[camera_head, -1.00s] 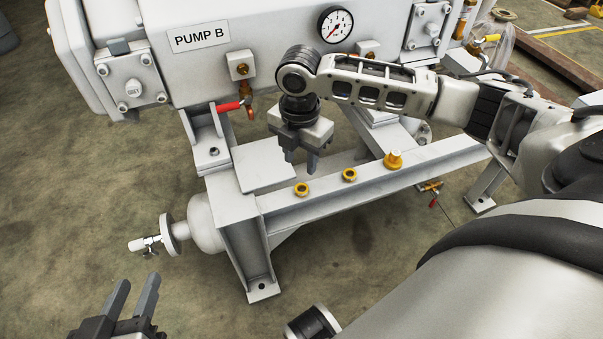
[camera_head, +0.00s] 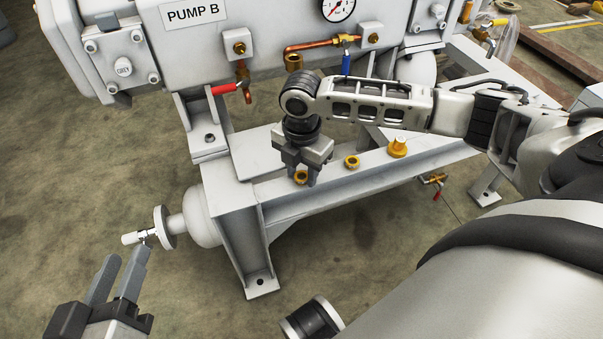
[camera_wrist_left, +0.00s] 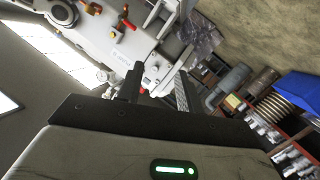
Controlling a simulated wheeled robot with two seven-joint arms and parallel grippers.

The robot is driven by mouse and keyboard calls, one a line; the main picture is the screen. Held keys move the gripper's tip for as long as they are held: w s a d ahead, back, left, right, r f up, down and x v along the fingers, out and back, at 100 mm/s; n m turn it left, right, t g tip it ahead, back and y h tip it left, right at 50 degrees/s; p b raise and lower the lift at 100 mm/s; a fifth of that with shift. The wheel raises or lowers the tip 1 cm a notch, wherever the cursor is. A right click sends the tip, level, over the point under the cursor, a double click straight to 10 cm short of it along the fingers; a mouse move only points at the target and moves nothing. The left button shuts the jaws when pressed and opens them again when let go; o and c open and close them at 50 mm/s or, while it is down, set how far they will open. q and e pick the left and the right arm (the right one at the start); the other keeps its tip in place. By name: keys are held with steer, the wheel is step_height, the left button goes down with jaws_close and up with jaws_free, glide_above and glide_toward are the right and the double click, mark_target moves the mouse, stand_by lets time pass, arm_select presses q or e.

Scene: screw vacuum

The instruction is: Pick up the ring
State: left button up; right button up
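A gold ring (camera_head: 301,178) sits at the left end of the white frame beam. My left gripper (camera_head: 127,261) is open and empty at the lower left, away from the rings. It also shows open in the left wrist view (camera_wrist_left: 159,75).
The Pump B housing (camera_head: 240,60) stands behind the beam. A red-handled valve (camera_head: 226,89), a blue-handled valve (camera_head: 346,65) and a copper pipe (camera_head: 312,46) are near my right arm. A white cylinder with a flange (camera_head: 200,214) juts out at left.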

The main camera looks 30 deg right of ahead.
steer(key=c, duration=0.5)
steer(key=shift+c, duration=0.2)
